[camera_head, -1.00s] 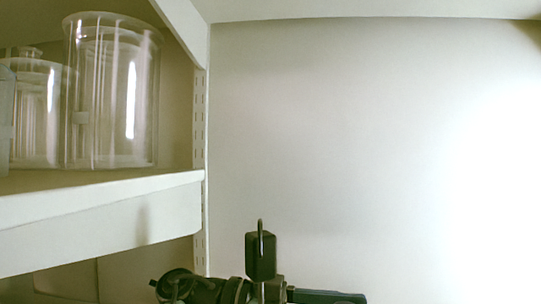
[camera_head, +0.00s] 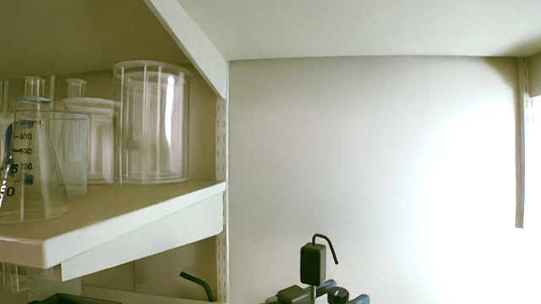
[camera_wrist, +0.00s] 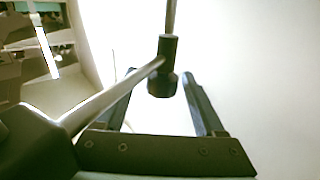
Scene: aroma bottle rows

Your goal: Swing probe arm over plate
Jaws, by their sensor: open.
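In the wrist view a thin metal rod (camera_wrist: 112,96) runs from the lower left up to a black cylindrical joint (camera_wrist: 162,68), with another rod rising from it; this looks like the probe arm. My gripper (camera_wrist: 158,72) is open, its two dark fingers on either side of the joint; I cannot tell whether they touch it. In the head view a black block (camera_head: 313,263) with a thin bent black rod shows at the bottom, beside other dark parts cut by the frame edge. I cannot tell which of these belong to the probe arm. The plate is not visible.
A white shelf (camera_head: 135,216) at the left holds clear glassware, including a large beaker (camera_head: 152,125) and a graduated flask (camera_head: 33,165). A bent dark rod (camera_head: 199,285) shows below the shelf. The pale back wall (camera_head: 370,170) is bare.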

